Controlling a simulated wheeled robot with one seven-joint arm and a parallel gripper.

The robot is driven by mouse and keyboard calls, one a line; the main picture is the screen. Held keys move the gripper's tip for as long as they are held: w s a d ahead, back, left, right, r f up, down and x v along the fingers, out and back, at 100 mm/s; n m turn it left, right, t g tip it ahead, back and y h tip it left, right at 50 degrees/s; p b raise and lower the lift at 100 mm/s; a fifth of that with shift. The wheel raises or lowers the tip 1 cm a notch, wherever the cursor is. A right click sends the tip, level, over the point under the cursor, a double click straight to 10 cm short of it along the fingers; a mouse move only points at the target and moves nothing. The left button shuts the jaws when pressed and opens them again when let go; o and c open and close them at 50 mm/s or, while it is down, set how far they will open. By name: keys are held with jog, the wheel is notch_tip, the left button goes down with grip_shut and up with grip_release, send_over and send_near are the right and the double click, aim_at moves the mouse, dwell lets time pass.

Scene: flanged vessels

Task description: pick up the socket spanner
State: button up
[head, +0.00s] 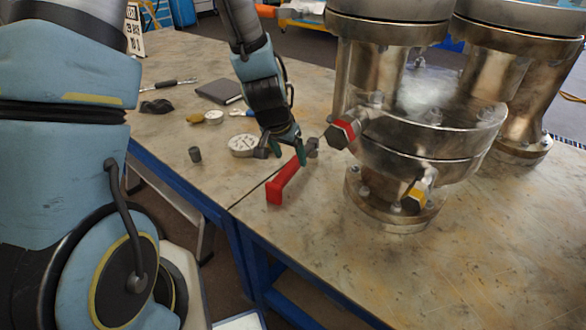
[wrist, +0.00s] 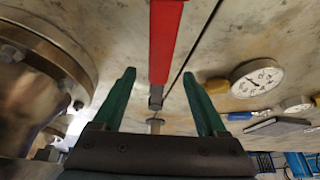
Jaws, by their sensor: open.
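My gripper (head: 288,152) is open and empty above the grey end of the spanner. In the wrist view its two green fingers (wrist: 158,76) stand on either side of the spanner, apart from it. Part of the shaft is hidden by the gripper in the head view.
The flanged vessel (head: 430,130) stands close to the right, with a red hex bolt (head: 343,133) and a yellow one (head: 415,197) jutting out. A round gauge (head: 243,146), a small dark cylinder (head: 195,154) and a dark notebook (head: 218,91) lie left. The front right table is clear.

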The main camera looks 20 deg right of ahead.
aim_at(293, 163)
jog(key=x, duration=0.4)
jog(key=shift+d+f, duration=0.1)
jog(key=shift+f, duration=0.05)
grip_shut()
dwell(0.5)
